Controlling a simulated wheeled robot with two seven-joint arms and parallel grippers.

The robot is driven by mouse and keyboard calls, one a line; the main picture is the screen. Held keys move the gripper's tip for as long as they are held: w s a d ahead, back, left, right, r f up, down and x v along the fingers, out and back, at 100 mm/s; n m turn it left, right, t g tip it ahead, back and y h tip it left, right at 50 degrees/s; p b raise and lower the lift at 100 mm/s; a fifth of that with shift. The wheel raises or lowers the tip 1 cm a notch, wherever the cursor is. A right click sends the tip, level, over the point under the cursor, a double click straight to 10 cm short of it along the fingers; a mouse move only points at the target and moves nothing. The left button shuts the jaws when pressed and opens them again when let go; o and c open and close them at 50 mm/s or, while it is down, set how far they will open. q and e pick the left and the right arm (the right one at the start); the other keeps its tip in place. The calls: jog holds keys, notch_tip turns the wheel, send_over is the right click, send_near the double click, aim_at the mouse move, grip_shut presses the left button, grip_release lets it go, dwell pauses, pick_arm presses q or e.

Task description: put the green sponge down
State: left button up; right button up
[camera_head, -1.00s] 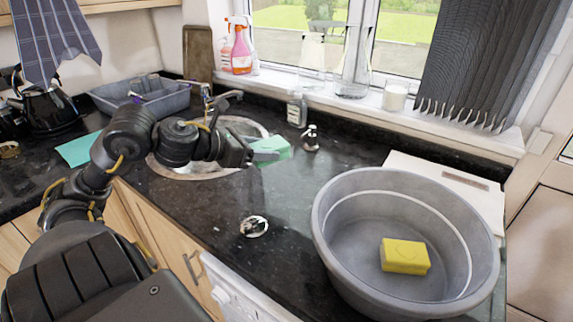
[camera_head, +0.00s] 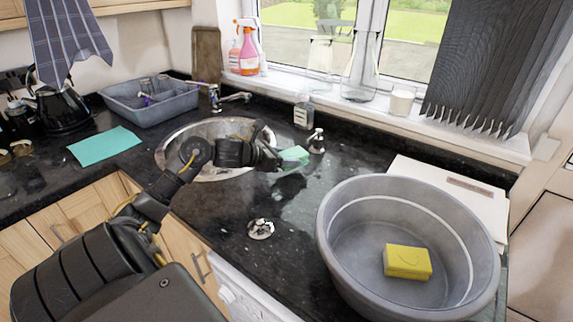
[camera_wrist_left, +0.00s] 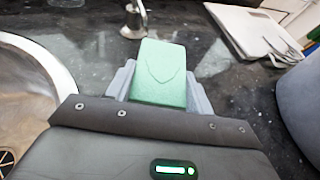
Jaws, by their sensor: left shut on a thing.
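The green sponge (camera_head: 294,155) is held in my left gripper (camera_head: 279,159), just right of the round sink on the dark counter. In the left wrist view the sponge (camera_wrist_left: 160,72) sits between the two grey fingers of my left gripper (camera_wrist_left: 158,84), which are shut on its sides. The sponge is at or close above the countertop; I cannot tell if it touches. My right gripper is not in view.
The round sink (camera_head: 172,158) lies left of the gripper. A soap dispenser (camera_head: 316,142) stands just behind the sponge. A grey basin (camera_head: 335,200) with a yellow sponge (camera_head: 407,262) stands at right. A drain strainer (camera_head: 260,229) lies in front. Counter between them is clear.

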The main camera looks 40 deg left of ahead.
pick_arm(q)
notch_tip(320, 180, down, 3)
jog(key=shift+r+p, duration=0.1)
jog(key=shift+p, duration=0.35)
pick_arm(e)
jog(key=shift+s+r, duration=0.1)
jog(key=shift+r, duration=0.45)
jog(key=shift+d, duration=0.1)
pick_arm(q)
jog(key=shift+f+b, duration=0.3)
jog(key=shift+b, duration=0.05)
jog(key=o, duration=0.8)
jog(key=shift+o, duration=1.1)
jog(key=shift+r, duration=0.1)
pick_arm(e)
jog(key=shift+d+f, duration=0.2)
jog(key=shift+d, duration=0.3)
